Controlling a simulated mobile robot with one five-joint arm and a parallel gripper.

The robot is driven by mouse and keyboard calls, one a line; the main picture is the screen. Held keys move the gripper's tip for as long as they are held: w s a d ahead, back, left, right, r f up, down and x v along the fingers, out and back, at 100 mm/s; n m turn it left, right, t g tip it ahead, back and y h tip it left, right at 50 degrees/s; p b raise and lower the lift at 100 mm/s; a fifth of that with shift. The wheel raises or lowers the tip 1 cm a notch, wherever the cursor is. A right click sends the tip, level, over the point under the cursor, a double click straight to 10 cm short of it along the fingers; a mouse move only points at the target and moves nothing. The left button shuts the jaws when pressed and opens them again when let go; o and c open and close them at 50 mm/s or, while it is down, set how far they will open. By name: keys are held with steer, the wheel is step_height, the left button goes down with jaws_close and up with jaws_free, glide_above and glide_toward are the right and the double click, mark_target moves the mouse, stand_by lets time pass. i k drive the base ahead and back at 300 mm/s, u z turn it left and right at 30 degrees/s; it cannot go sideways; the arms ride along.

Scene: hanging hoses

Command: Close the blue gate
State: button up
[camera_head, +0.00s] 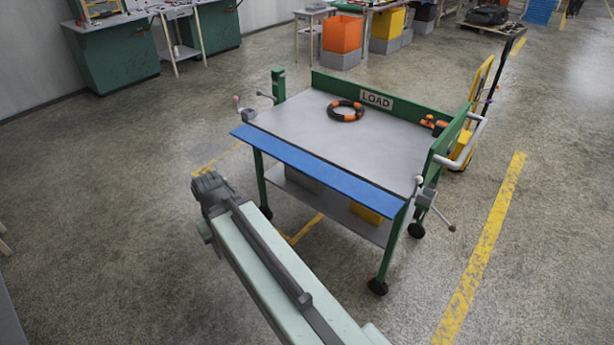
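The blue gate (315,167) is a long flat panel along the near edge of a green-framed cart. It lies folded down and outward, not upright, so the near side of the cart's grey top (345,140) is open. Metal latches with handles sit at the near corners, one at left (250,108) and one at right (430,203). The dark end of my arm, where my gripper (207,187) is, hangs in front and left of the gate, apart from it in the picture. Its fingers are not clear enough to tell open from shut.
A black and orange hose coil (346,111) lies on the cart top near a LOAD sign (377,99). Orange fittings (434,124) sit at the right. A yellow hand truck (475,105) stands behind the cart's right side. The floor to the left is clear.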

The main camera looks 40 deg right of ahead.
mark_target(309, 167)
steer(key=z, duration=0.05)
steer(key=i, duration=0.95)
steer(key=u, duration=0.05)
